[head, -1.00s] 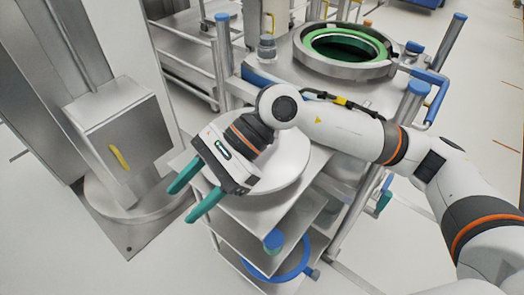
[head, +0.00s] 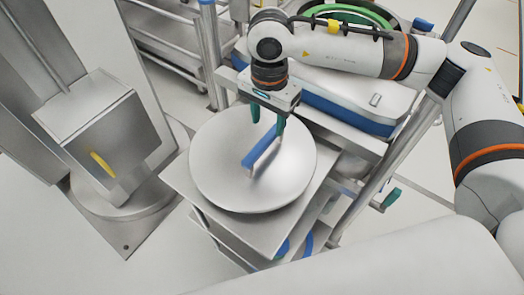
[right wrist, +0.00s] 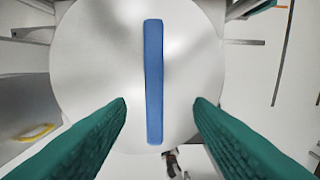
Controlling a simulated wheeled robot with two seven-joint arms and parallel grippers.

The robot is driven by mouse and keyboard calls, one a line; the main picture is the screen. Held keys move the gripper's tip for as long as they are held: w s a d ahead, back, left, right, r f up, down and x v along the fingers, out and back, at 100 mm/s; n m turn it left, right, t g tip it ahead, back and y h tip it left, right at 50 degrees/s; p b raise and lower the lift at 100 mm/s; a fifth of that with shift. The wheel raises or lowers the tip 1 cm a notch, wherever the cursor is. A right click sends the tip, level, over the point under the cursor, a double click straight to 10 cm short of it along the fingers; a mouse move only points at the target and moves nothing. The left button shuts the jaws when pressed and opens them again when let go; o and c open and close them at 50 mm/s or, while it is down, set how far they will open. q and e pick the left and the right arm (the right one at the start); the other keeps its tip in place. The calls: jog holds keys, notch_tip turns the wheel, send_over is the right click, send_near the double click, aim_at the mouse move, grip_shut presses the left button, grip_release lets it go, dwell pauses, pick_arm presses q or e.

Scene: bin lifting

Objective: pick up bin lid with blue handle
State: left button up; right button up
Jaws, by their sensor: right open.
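The bin lid (head: 222,170) is a round, pale metal disc lying on the top shelf of a cart. Its blue bar handle (head: 262,148) stands up across its middle. My right gripper (head: 268,122) is over the lid's far part, pointing down, with teal fingers open and empty. In the right wrist view, the blue handle (right wrist: 154,80) runs upright in the picture, between the lines of the two spread fingers (right wrist: 160,103). The handle looks clear of both fingers. My left gripper is not in view.
The cart's metal shelf (head: 265,238) shows around the lid. A round green-rimmed opening (head: 350,10) is behind my right arm. A grey box with a yellow handle (head: 101,164) stands at the left. The floor at the lower left is clear.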

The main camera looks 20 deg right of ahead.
aim_at(265, 139)
notch_tip(265, 139, down, 2)
jog(key=shift+s+f+p, duration=0.1)
jog(key=shift+f+p, duration=0.1)
jog(key=shift+p, duration=0.1)
jog(key=f+p, duration=0.1)
jog(key=f, duration=0.2)
jog(key=f+p, duration=0.1)
jog(key=shift+w+a+f+p, duration=0.2)
jog(key=shift+w+f+p, duration=0.1)
jog(key=shift+w+f, duration=0.1)
jog(key=shift+f, duration=0.6)
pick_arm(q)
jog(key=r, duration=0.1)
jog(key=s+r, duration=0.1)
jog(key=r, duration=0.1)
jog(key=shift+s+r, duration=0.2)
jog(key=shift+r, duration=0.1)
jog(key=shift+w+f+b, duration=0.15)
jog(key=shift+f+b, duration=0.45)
pick_arm(e)
jog(key=shift+f, duration=0.3)
grip_shut()
